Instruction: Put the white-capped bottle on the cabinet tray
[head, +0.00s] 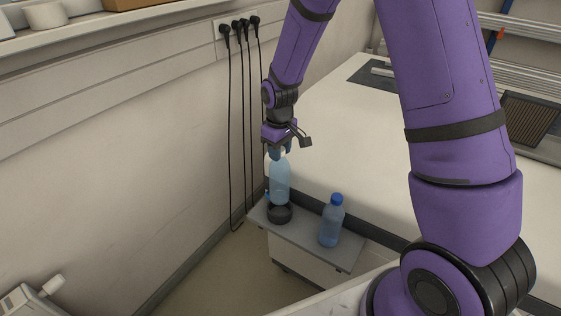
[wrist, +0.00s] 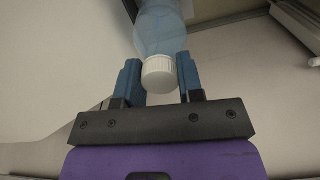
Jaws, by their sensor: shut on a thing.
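The white-capped bottle (head: 280,183) is pale blue and upright. Its white cap (wrist: 159,74) is between the two blue fingers in the wrist view. My gripper (head: 279,153) is shut on this bottle at its top; the wrist view shows the gripper (wrist: 158,80) too. The cabinet tray (head: 303,233) is the grey top of a small low cabinet. The bottle's lower end is at a dark round ring (head: 279,213) on the tray's left part. I cannot tell whether the bottle rests in the ring or hangs just above it.
A blue-capped bottle (head: 331,222) stands upright on the tray's right part. A small blue thing shows partly behind the held bottle. A wall with black hanging cables (head: 244,110) is close on the left. A bed with a pale surface (head: 345,145) lies behind the cabinet.

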